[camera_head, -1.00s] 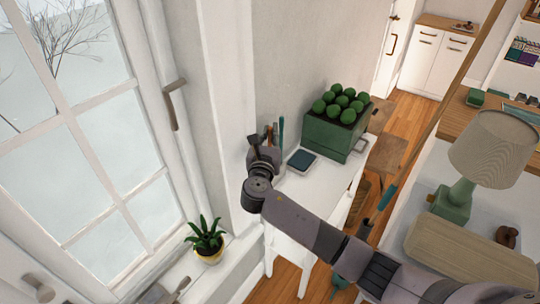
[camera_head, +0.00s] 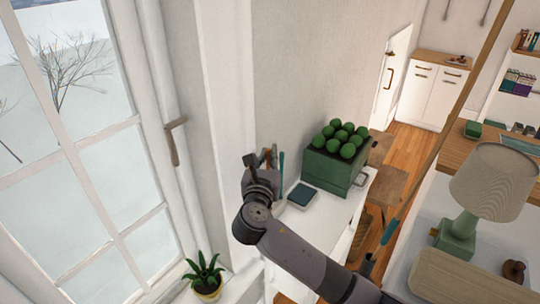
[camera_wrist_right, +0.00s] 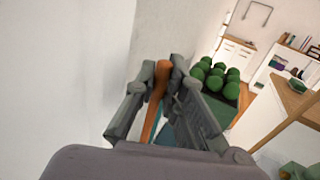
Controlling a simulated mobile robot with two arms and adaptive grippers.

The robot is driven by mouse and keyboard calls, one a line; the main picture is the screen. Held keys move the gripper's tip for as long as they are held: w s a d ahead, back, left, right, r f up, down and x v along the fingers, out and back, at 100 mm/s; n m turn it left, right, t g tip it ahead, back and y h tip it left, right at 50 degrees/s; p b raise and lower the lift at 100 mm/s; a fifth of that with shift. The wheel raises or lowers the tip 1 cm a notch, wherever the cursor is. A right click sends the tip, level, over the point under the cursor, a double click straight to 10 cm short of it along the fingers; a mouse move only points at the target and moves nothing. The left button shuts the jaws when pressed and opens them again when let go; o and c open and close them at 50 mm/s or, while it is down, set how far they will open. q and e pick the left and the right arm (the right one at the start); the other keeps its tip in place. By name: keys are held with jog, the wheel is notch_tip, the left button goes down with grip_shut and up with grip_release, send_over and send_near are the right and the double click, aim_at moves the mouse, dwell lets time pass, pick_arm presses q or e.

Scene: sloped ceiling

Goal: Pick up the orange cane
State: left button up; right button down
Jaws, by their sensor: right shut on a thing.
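The orange cane (camera_wrist_right: 154,104) shows in the right wrist view as a thin orange-brown stick standing between the fingers of my right gripper (camera_wrist_right: 160,88). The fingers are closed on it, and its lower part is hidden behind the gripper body. In the head view my right gripper (camera_head: 258,168) is at the back left end of the white table, beside the wall. There the cane is hard to tell apart among thin upright sticks next to the gripper. My left gripper is not in view.
A green crate of green balls (camera_head: 328,172) and a dark-topped tablet (camera_head: 303,195) stand on the white table (camera_head: 320,222). A teal stick (camera_head: 281,172) stands beside my gripper. A potted plant (camera_head: 205,276) is by the window. A lamp (camera_head: 488,180) stands at right.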

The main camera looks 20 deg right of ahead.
jog(key=b+v, duration=0.1)
jog(key=v, duration=1.3)
jog(key=shift+s+a, duration=0.2)
jog(key=shift+s, duration=0.1)
jog(key=shift+r, duration=0.1)
